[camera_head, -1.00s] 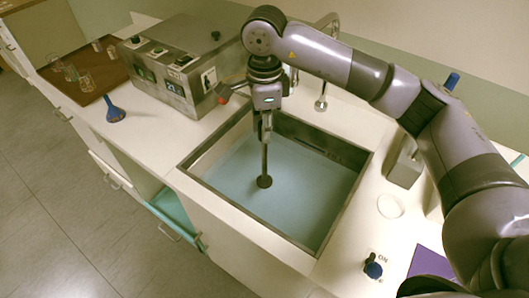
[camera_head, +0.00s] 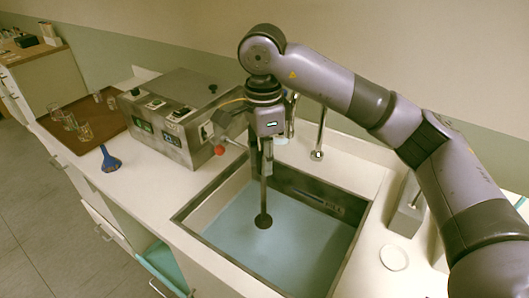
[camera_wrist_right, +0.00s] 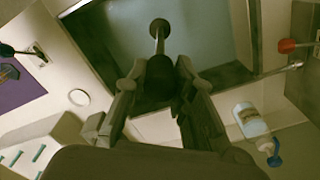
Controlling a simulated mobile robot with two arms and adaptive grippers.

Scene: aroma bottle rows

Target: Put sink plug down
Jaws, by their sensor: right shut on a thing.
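The sink plug (camera_head: 263,221) is a dark round disc on the lower end of a long upright rod. It shows within the opening of the sink (camera_head: 188,221), which has a dark metal rim and a pale blue inside. My right gripper (camera_head: 267,160) is above the sink, shut on the top of the plug's rod. In the right wrist view the gripper (camera_wrist_right: 158,75) has its fingers either side of the dark rod top, and the disc (camera_wrist_right: 159,27) shows beyond. I cannot tell whether the disc touches the sink bottom. My left gripper is not in view.
A grey control box (camera_head: 170,120) stands left of the sink, with a blue funnel (camera_head: 109,160) in front. A brown tray (camera_head: 68,142) holds several glasses. The tap (camera_head: 319,135) rises behind the sink. A white ring (camera_head: 394,257) lies on the right counter.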

